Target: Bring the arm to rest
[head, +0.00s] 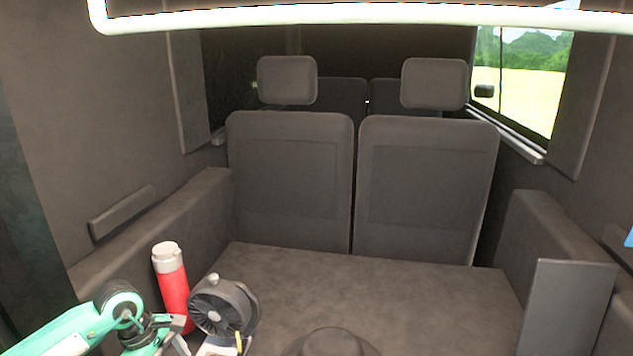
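My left arm, green and black, comes in from the lower left. Its gripper (178,332) is low in the picture, close to the lower part of a red bottle (172,290) with a white cap. The bottle stands upright at the left of the cargo floor. The fingertips are small and partly cut off by the bottom edge, so I cannot tell whether they are open, shut or touching anything. My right gripper does not show.
A dark round fan-like device (222,307) stands just right of the bottle. A dark hat-shaped object (330,343) is at the bottom middle. The cargo floor (400,300) is otherwise clear up to the seat backs (290,185). A grey panel (567,305) stands at the right.

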